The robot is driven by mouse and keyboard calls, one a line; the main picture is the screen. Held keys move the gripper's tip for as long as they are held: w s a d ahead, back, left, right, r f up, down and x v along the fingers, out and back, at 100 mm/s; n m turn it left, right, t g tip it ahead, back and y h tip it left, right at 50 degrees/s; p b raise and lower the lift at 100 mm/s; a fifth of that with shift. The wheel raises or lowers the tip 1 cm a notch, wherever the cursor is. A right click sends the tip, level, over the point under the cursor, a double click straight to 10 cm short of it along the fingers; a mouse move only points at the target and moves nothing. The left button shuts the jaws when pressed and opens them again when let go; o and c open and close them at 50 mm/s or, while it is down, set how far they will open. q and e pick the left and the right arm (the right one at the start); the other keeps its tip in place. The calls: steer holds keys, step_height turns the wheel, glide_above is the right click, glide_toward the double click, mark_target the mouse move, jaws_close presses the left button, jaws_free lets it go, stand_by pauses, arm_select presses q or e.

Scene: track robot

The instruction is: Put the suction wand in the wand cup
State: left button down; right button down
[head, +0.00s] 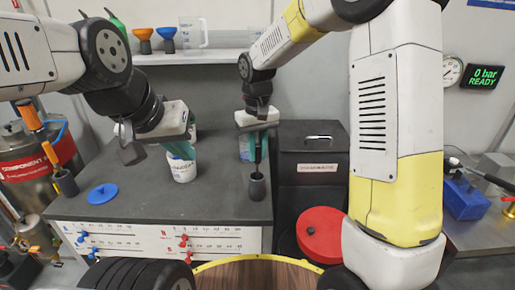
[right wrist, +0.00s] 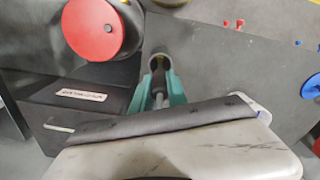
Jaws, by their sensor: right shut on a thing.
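My right gripper (head: 257,152) is shut on the suction wand (head: 258,155), a thin dark rod that hangs upright between its teal fingers. The wand's lower end lines up with the mouth of the dark grey wand cup (head: 257,188), which stands near the counter's front edge. I cannot tell how far the tip is inside. In the right wrist view, the right gripper (right wrist: 160,92) has its fingers on either side of the wand, and the cup (right wrist: 158,64) shows beyond them. My left gripper (head: 181,152) is over a white tub (head: 182,172); its finger gap is unclear.
The grey counter (head: 135,207) has a blue lid (head: 103,194) and another dark cup holding an orange-handled tool (head: 66,183) at left. A black box (head: 313,160) stands right of the wand cup. A red round lid (head: 321,235) is at front right.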

steer(key=shift+f, duration=0.75)
steer(key=c, duration=1.3)
jaws_free()
